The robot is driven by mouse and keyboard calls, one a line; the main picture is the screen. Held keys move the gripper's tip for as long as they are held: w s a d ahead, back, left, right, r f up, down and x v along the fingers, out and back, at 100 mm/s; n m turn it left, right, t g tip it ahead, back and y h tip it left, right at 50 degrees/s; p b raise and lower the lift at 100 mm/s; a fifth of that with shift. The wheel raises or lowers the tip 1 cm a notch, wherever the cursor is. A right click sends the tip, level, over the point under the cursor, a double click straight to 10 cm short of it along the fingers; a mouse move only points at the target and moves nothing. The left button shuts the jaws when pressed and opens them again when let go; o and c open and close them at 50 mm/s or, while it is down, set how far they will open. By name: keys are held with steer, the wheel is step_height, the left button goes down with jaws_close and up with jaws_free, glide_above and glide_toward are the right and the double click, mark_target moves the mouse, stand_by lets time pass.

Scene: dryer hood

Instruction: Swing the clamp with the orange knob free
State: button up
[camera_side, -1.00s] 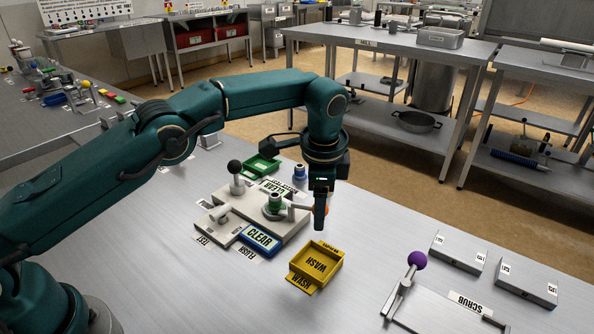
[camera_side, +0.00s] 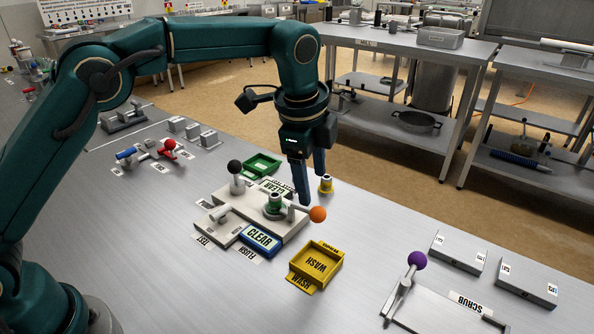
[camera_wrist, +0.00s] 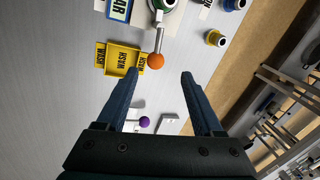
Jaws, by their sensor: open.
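The clamp's orange knob (camera_side: 318,214) sits at the end of a short metal lever (camera_side: 297,207) that points right from the green-topped fitting (camera_side: 274,205) on the grey base plate. In the wrist view the orange knob (camera_wrist: 155,61) is ahead of the fingertips, between them but nearer the left one. My gripper (camera_side: 312,188) is open and empty, pointing down above and behind the knob in the side view. It also shows open in the wrist view (camera_wrist: 160,73). No contact with the knob shows.
A yellow WASH tray (camera_side: 318,265) lies in front of the knob. A yellow-ringed cup (camera_side: 326,185) stands close behind the gripper. A black-knobbed lever (camera_side: 235,167) is on the plate's left. A purple-knobbed lever (camera_side: 417,259) stands at right. Bare table lies right of the orange knob.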

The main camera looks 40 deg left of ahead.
steer(key=s+a+r+n+t, duration=0.2)
steer(key=s+a+r+n, duration=0.4)
steer(key=s+r, duration=0.4)
steer(key=s+a+f+n, duration=0.1)
steer(key=s+f+n, duration=0.2)
steer(key=s, duration=0.3)
steer(key=s+a+f+n+t, duration=0.1)
steer(key=s+a+f+n, duration=0.1)
steer(key=s+n, duration=0.3)
steer(key=shift+s+a+f, duration=0.25)
steer(key=shift+s+f, duration=0.2)
steer(key=shift+s, duration=0.35)
